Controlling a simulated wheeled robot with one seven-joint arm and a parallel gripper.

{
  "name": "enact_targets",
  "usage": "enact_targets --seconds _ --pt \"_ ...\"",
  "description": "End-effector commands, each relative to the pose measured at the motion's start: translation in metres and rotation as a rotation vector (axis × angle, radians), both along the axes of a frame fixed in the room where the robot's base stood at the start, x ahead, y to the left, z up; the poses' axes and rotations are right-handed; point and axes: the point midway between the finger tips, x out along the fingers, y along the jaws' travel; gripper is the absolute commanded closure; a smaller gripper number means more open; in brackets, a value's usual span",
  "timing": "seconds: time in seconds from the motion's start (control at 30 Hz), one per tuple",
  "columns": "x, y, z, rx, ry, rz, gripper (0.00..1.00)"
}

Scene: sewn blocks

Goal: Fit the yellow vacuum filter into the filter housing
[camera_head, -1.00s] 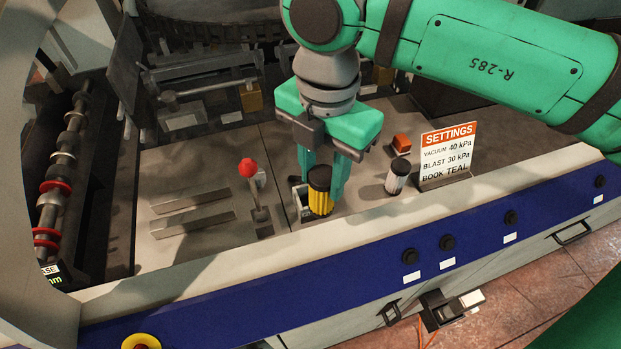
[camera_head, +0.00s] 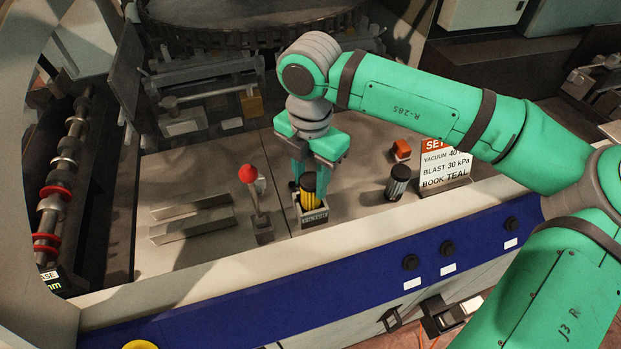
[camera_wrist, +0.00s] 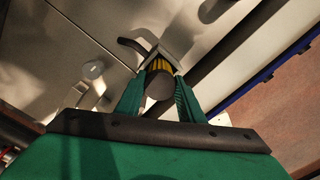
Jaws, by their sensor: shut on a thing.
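The yellow vacuum filter (camera_head: 310,200), a ribbed cylinder with a black cap, stands upright at the grey filter housing (camera_head: 314,219). Its lower part is hidden behind the housing's front wall, so it appears to be inside the box, but I cannot tell how deep. My gripper (camera_head: 309,187) is shut on the filter from above, its green fingers on either side of it. In the wrist view the dark cap (camera_wrist: 159,87) sits between the fingers, with a strip of yellow and the housing's rim (camera_wrist: 176,55) beyond it.
A lever with a red knob (camera_head: 247,173) stands close left of the housing. Metal rails (camera_head: 192,219) lie left. Deck between housing and grey cylinder is clear.

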Motion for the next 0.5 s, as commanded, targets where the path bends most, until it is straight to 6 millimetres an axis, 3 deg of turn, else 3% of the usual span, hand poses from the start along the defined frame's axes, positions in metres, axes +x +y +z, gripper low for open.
enact_targets --seconds 0.5 --pt "-0.0001 0.0006 -0.0078 0.002 -0.001 0.0 0.89"
